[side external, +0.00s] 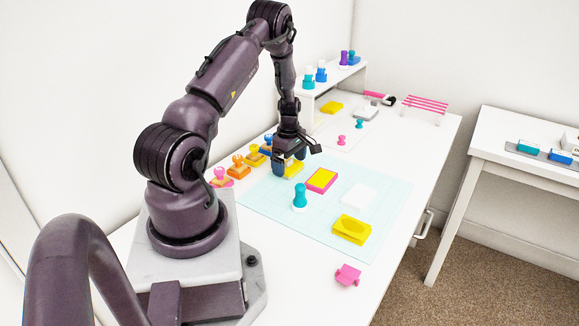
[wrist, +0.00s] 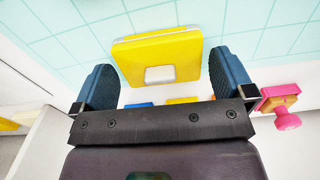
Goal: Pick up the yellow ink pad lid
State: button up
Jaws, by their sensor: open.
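A flat yellow lid with a small pale label (wrist: 158,48) lies between my gripper's fingers in the wrist view, with a thin pale edge along its far side. It also shows as a small yellow patch (side external: 294,169) under my gripper in the side view, partly hidden by the fingers. My gripper (side external: 291,163) is open, low over the mat's far left part. In the wrist view the blue fingers of my gripper (wrist: 163,72) stand wide on both sides of the yellow lid, with gaps. Whether the lid sits on a pad base is unclear.
A yellow pad with pink rim (side external: 321,180), a teal stamp (side external: 300,197), a white block (side external: 358,197) and a recessed yellow piece (side external: 352,230) stand on the pale mat (side external: 265,199). Several stamps line the left edge. A pink stamp (wrist: 283,103) is right of my gripper.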

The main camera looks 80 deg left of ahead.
jog(key=c, duration=0.8)
jog(key=shift+r, duration=0.1)
